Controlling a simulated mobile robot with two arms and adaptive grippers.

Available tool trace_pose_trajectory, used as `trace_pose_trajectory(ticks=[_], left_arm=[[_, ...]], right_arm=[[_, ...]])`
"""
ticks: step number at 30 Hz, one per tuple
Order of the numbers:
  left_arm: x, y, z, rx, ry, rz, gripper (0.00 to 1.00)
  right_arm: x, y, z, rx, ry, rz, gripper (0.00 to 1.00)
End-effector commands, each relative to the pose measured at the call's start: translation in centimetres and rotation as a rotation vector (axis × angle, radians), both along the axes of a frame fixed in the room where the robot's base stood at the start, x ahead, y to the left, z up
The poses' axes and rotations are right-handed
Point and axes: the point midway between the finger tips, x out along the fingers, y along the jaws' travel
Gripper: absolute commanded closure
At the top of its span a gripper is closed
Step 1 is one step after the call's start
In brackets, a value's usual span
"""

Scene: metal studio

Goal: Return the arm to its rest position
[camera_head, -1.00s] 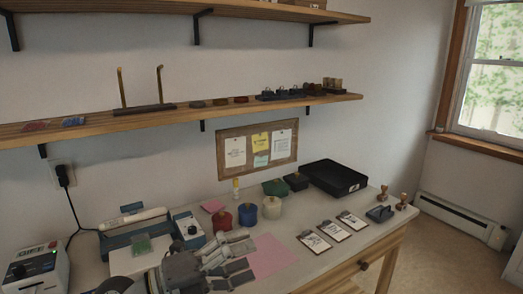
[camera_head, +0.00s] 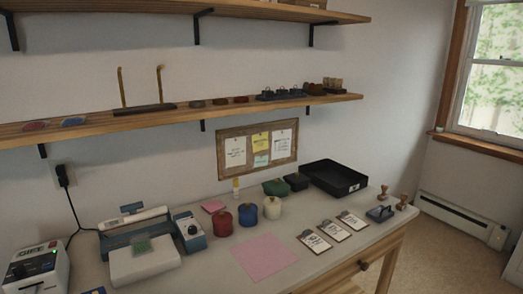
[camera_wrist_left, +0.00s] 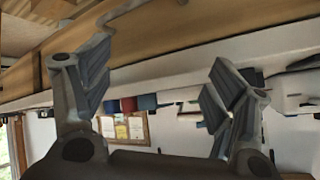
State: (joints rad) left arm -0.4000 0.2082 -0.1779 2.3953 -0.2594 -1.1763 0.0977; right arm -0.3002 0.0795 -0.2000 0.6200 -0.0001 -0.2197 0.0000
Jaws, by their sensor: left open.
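My left gripper (camera_wrist_left: 155,88) shows in the left wrist view, with its two grey fingers spread wide and nothing between them. That view appears upside down, with the desk's wooden front edge (camera_wrist_left: 190,38) across the top, close beyond the fingers. The head view shows no gripper; the desk top (camera_head: 310,266) is clear of my arm there. My right gripper is in neither current view.
On the desk are a pink sheet (camera_head: 263,257), red (camera_head: 222,222), blue (camera_head: 248,214) and cream (camera_head: 272,208) round containers, a black tray (camera_head: 334,178), several clipboards and a white-and-blue device (camera_head: 144,260). Two shelves hang above.

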Motion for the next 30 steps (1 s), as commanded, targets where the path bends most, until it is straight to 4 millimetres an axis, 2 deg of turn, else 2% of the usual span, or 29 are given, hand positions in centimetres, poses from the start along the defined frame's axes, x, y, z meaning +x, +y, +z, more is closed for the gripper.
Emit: trace_pose_trajectory(ticks=[1, 3, 6, 10, 17, 21, 26, 30], left_arm=[[-2.4, -0.4, -1.7, -0.035, 0.097, 0.009, 0.20], [-5.3, -0.9, -3.5, -0.076, 0.217, 0.013, 0.20], [-9.4, -1.9, -5.4, -0.128, 0.372, 0.009, 0.20], [-14.6, -3.3, -6.9, -0.191, 0.557, -0.008, 0.20], [-12.9, -3.4, -12.5, -0.183, 0.577, -0.009, 0.20], [-12.6, -3.5, -16.8, -0.181, 0.595, -0.009, 0.20], [-13.0, -3.5, -22.7, -0.177, 0.621, -0.010, 0.20], [-14.2, -3.4, -27.7, -0.175, 0.642, -0.012, 0.20]], right_arm=[[0.0, 0.0, 0.0, -0.001, 0.000, 0.000, 0.60], [0.0, -0.1, 0.0, -0.001, 0.000, 0.000, 0.60], [0.0, -0.1, 0.0, -0.001, 0.000, 0.000, 0.60], [0.1, -0.1, 0.0, -0.001, 0.000, 0.000, 0.60], [0.1, -0.1, 0.6, -0.002, -0.001, 0.001, 0.60], [0.1, -0.1, 0.9, -0.002, -0.001, 0.001, 0.60], [0.1, -0.1, 1.4, -0.002, -0.001, 0.001, 0.60], [0.1, -0.1, 1.8, -0.002, 0.000, 0.001, 0.60]])
